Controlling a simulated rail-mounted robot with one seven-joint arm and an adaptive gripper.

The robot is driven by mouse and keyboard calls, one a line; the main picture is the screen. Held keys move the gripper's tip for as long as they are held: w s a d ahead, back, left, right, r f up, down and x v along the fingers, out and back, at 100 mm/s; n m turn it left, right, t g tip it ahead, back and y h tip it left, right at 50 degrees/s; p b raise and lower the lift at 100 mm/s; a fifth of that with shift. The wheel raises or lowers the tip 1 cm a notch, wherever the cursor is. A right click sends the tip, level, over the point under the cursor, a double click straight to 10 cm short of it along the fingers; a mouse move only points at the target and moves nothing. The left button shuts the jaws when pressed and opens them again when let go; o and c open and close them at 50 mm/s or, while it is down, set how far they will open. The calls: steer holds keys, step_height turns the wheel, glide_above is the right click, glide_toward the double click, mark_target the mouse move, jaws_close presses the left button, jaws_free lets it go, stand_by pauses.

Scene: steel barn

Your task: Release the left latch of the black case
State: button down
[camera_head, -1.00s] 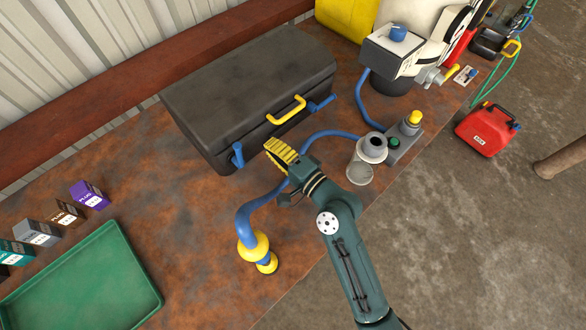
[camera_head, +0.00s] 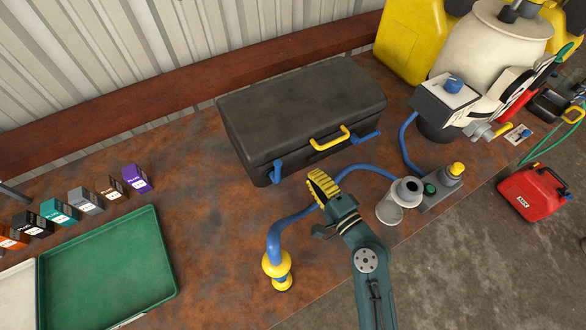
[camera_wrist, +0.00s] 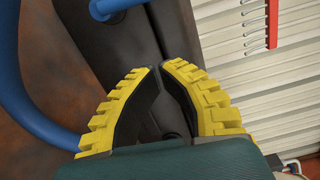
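The black case (camera_head: 300,105) lies closed on the rusty workbench, with its front facing my arm. Its blue left latch (camera_head: 276,172) stands out at the front left. A yellow handle (camera_head: 330,139) is in the middle of the front and a blue right latch (camera_head: 366,137) is beyond it. My gripper (camera_head: 318,178) is in front of the case, right of the left latch and apart from it. In the wrist view the yellow-ridged fingertips (camera_wrist: 159,67) nearly meet, with nothing between them. A blue part (camera_wrist: 114,7), perhaps a latch, shows at the top edge there, by the dark case (camera_wrist: 75,40).
A curved blue tube (camera_head: 277,235) with a yellow end passes close beside and below my gripper. A grey cup (camera_head: 391,212) and a button box (camera_head: 440,190) stand to the right. A green tray (camera_head: 105,268) and small boxes are at left. Bare bench lies between tray and case.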

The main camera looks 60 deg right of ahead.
mark_target(276, 170)
steer(key=x, duration=0.4)
steer(key=shift+r, duration=0.1)
steer(key=w+a+p, duration=0.1)
steer(key=a, duration=0.1)
steer(key=shift+w+a+r+p, duration=0.15)
steer(key=shift+w+a+p, duration=0.15)
steer(key=shift+w+p, duration=0.1)
steer(key=shift+w+a, duration=0.25)
steer(key=shift+a, duration=0.05)
steer(key=shift+w+a+r+n+p, duration=0.15)
steer(key=shift+w+a+n+p, duration=0.1)
steer(key=shift+a+n+p, duration=0.25)
steer(key=shift+w+a, duration=0.1)
steer(key=shift+w, duration=0.05)
